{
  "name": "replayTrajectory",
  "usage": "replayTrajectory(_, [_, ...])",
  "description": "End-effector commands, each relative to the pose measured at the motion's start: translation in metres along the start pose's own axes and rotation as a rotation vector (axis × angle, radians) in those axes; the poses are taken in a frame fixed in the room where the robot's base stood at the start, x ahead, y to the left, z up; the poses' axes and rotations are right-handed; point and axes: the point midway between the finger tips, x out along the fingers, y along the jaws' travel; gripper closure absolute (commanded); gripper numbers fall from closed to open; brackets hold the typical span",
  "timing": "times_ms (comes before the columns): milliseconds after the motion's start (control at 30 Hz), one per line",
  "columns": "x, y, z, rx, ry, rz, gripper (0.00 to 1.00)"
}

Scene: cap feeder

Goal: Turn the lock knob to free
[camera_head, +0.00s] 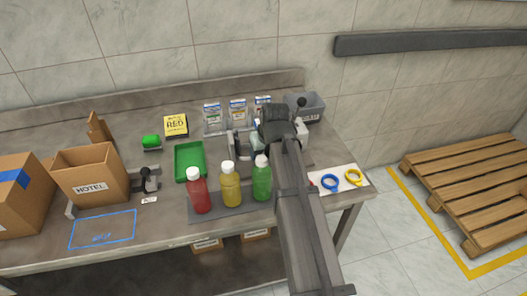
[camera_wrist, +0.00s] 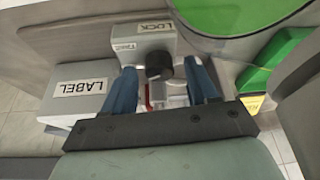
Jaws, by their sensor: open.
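The lock knob (camera_wrist: 159,66) is a dark round knob on a light grey housing (camera_wrist: 127,48) marked "LOCK" in the wrist view. A small second label sits at the left of the housing; I cannot read it. My gripper (camera_wrist: 163,68) is open, with one blue finger on each side of the knob. The fingers look apart from the knob, though depth is hard to judge. In the head view my gripper (camera_head: 277,128) is over the right part of the bench, and my arm hides the knob there.
A grey box marked "LABEL" (camera_wrist: 84,91) lies left of the housing in the wrist view. Red (camera_head: 199,194), yellow (camera_head: 230,190) and green (camera_head: 262,182) bottles stand close left of my arm. A green tray (camera_head: 176,164) and an open carton (camera_head: 72,190) lie further left.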

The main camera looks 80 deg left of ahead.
Motion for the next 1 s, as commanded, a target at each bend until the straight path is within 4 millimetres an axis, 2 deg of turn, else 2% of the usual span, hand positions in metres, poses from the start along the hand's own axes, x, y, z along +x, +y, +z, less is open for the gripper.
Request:
replayTrajectory(167, [-0.002,0.0,0.0,0.0,0.001,0.0,0.42])
replayTrajectory(333, [-0.018,0.0,0.0,0.0,0.001,0.0,0.42])
replayTrajectory(800, [-0.098,0.0,0.0,0.0,0.002,0.001,0.42])
replayTrajectory(1000, [-0.124,0.0,0.0,0.0,0.002,0.0,0.42])
